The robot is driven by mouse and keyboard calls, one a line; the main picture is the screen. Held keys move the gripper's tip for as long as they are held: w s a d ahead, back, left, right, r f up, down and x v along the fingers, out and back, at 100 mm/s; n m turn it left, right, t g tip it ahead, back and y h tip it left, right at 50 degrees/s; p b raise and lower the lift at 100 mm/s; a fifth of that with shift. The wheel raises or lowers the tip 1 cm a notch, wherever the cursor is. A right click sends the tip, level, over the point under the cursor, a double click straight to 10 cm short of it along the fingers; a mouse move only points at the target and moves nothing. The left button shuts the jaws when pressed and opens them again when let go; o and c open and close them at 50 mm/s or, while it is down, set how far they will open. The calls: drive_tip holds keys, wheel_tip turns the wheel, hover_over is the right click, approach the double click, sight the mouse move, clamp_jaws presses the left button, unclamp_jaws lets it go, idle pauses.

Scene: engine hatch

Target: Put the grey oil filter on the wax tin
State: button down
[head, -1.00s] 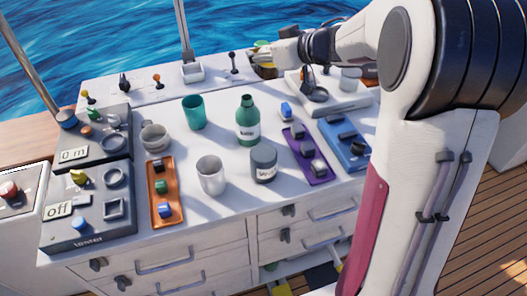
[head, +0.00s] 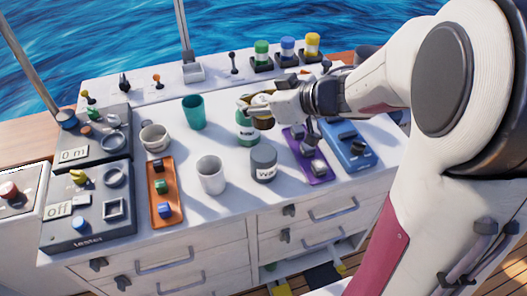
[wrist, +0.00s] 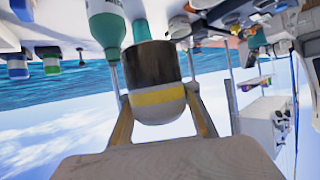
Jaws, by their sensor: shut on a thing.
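My gripper (head: 256,102) is shut on a short cylinder, which appears to be the grey oil filter (wrist: 158,100). In the wrist view it has a pale grey rounded end, a yellow band and a dark brown part, between both fingers. In the head view the fingers hide most of this filter (head: 265,122), held above the table in front of the green bottle. The wax tin (head: 264,165), a dark grey round tin with a pale label, stands upright on the white worktop. It is below and nearer than my gripper; nothing sits on it.
The green bottle (head: 246,135) stands close behind the wax tin, partly covered by my gripper. A pale cup (head: 211,176) is left of the tin, a purple tray (head: 318,175) right. A teal cup (head: 194,112) stands further back. Green, blue and yellow-topped containers (head: 287,52) line the back.

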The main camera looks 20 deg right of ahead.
wheel_tip(320, 180, down, 6)
drive_tip(key=shift+f, duration=0.15)
idle(0.6)
drive_tip(key=shift+f, duration=1.85)
drive_tip(key=shift+f, duration=0.15)
drive_tip(key=c, duration=1.5)
unclamp_jaws()
drive_tip(key=shift+o, duration=0.2)
drive_tip(key=shift+r, duration=0.2)
drive_tip(key=v, duration=1.2)
